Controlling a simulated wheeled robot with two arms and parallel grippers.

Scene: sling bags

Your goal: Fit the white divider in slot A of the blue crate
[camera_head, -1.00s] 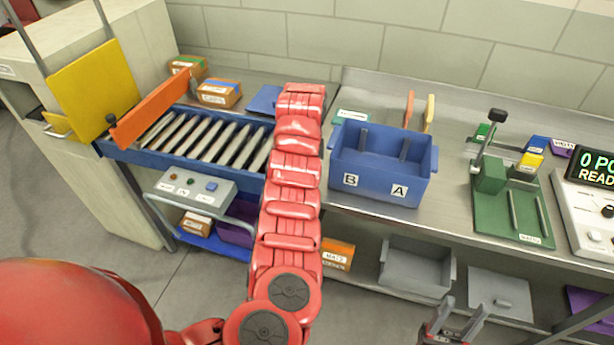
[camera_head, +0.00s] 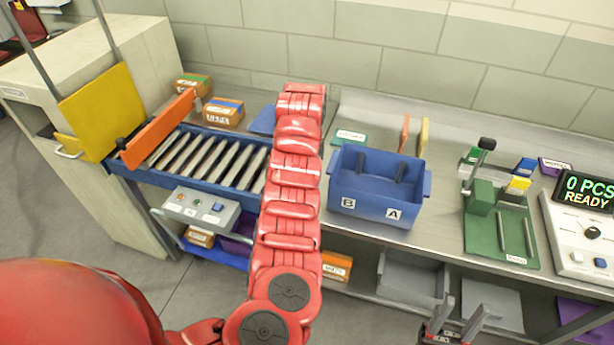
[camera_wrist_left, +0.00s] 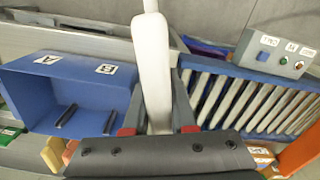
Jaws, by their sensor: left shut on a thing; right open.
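The blue crate (camera_head: 372,208) stands on the metal bench, with label B on the left of its front and label A on the right. Dark upright ribs show inside it; it looks empty of dividers. In the left wrist view the crate (camera_wrist_left: 40,92) lies at the left. My left gripper (camera_wrist_left: 157,105) is shut on the white divider (camera_wrist_left: 152,60), beside the crate and apart from it. The left gripper and divider do not show in the head view, where my red left arm rises. My right gripper (camera_head: 455,322) is open and empty, low in front of the bench.
A roller conveyor (camera_head: 205,155) with an orange gate (camera_head: 158,130) lies left of my arm. A green fixture (camera_head: 500,225) and a display console (camera_head: 585,225) stand right of the crate. A grey bin (camera_head: 410,280) sits on the lower shelf. Bare bench lies between crate and fixture.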

